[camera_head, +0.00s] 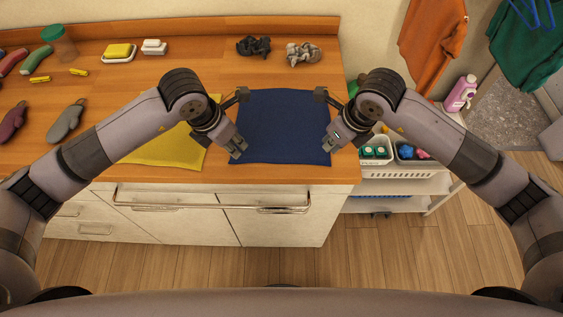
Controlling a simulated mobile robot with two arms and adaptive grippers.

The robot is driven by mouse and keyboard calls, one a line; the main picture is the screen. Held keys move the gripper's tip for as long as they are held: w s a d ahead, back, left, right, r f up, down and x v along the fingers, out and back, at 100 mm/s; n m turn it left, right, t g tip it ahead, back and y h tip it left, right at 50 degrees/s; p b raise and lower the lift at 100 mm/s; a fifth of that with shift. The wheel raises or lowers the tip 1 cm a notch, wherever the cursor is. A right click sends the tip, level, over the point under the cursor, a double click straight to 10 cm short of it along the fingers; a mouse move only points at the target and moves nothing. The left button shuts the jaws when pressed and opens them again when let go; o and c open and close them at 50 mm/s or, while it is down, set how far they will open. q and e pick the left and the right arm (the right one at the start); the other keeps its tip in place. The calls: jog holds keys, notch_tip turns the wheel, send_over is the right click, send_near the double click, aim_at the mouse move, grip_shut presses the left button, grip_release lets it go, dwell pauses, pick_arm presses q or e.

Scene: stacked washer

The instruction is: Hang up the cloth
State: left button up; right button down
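A dark blue cloth (281,128) lies spread flat on the wooden counter, between my two grippers. A yellow cloth (166,150) lies to its left, partly covered by my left arm. My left gripper (237,149) is over the blue cloth's left edge, and my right gripper (331,143) is over its right edge. The fingertips are too small to tell whether they are open or touch the cloth. A metal rail (270,209) runs along the cabinet front below the cloth, with nothing hanging on it there.
Two crumpled cloths, dark (253,46) and grey (303,54), lie at the counter's back. Sponges, mitts and a jar stand at the left. A white cart (400,187) with baskets stands right of the counter. Orange (432,35) and green (525,45) garments hang at upper right.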

pick_arm(q)
jog(key=o, duration=0.7)
pick_arm(e)
jog(key=c, duration=2.3)
grip_release()
jog(key=o, duration=1.1)
